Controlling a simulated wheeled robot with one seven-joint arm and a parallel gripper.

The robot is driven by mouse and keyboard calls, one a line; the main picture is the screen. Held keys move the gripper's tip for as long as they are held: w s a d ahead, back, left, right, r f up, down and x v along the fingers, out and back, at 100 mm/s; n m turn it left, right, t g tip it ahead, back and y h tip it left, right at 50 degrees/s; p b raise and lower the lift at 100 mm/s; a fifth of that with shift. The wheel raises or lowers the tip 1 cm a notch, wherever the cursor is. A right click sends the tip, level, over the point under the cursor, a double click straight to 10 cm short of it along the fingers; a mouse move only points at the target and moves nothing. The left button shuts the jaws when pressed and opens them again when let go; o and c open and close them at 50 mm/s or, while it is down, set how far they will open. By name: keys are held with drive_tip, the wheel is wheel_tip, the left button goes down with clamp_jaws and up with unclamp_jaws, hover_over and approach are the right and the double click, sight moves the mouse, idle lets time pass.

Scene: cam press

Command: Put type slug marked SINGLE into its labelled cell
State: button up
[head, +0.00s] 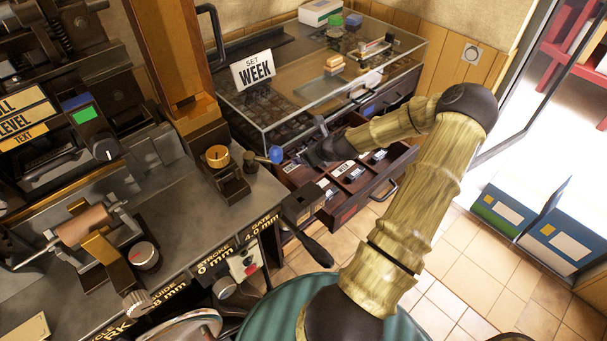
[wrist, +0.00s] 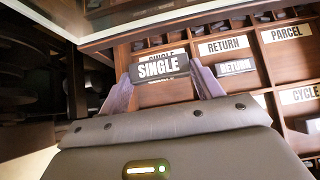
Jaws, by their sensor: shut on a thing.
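In the wrist view, my gripper (wrist: 162,88) is shut on the dark type slug marked SINGLE (wrist: 158,68). The slug is between the two fingers, its white lettering facing the camera. Just behind it, a white cell label (wrist: 158,53) reading SINGLE is partly covered by the slug. The slug appears over or in that cell of the open wooden drawer (wrist: 262,65); I cannot tell whether it touches the cell floor. In the head view, my gripper (head: 322,152) reaches down into the drawer (head: 352,200), and the slug is hidden there.
The RETURN cell with its label (wrist: 223,46) and slug (wrist: 236,67) lies just right. The PARCEL label (wrist: 287,33) and CYCLE label (wrist: 304,93) are farther right. The glass-topped cabinet (head: 330,85) overhangs the drawer's back. The press (head: 80,180) stands left.

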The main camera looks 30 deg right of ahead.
drive_tip(key=f, duration=0.5)
drive_tip(key=shift+w+a, duration=0.1)
drive_tip(key=shift+w, duration=0.1)
drive_tip(key=shift+f, duration=1.85)
drive_tip(key=o, duration=1.4)
drive_tip(key=shift+f, duration=0.15)
drive_tip(key=shift+c, duration=0.2)
drive_tip(key=shift+s+r, duration=0.4)
drive_tip(key=shift+r, duration=0.1)
drive_tip(key=v, duration=1.1)
